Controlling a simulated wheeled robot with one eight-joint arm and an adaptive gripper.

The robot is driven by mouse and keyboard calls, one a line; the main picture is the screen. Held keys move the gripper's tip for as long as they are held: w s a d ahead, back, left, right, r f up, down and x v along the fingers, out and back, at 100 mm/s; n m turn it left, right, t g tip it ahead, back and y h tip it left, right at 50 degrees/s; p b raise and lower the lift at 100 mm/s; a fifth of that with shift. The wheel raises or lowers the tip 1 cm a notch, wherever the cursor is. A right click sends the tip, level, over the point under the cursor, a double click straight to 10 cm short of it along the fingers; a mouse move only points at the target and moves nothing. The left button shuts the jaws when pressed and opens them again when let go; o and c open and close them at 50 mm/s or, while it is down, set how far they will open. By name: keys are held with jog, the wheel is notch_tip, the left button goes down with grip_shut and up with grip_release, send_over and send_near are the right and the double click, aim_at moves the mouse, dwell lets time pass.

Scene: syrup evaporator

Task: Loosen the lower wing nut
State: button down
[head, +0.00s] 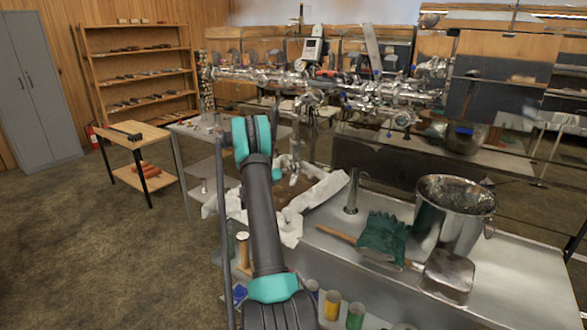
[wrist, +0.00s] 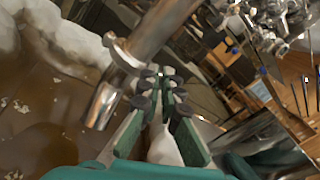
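In the wrist view a bright metal pipe (wrist: 165,30) slants down to an open spout end (wrist: 101,106). A clamp collar (wrist: 126,54) rings it, with a small metal lug (wrist: 108,39) sticking out on its upper left side. The wing nut's shape is too blurred to tell for certain. My gripper (wrist: 163,84) has green fingers with dark pads; they stand apart with a gap between them and hold nothing I can see. The tips appear just right of the spout; contact cannot be told.
Shiny pipework (head: 385,95) crosses the back. White cloth (head: 322,190) lies by the pan. On the metal bench (head: 480,225) stand a steel bucket (head: 450,232), green gloves (head: 383,238) and a metal post (head: 352,190).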

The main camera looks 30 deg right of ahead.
jog(key=shift+w+n, duration=0.1)
jog(key=shift+n, duration=0.2)
jog(key=c, duration=1.7)
grip_release()
jog(key=shift+c, duration=0.2)
jog(key=shift+a, duration=0.1)
jog(key=s+a, duration=0.1)
jog(key=a, duration=0.6)
jog(key=shift+a, duration=0.35)
jog(key=shift+s, duration=0.1)
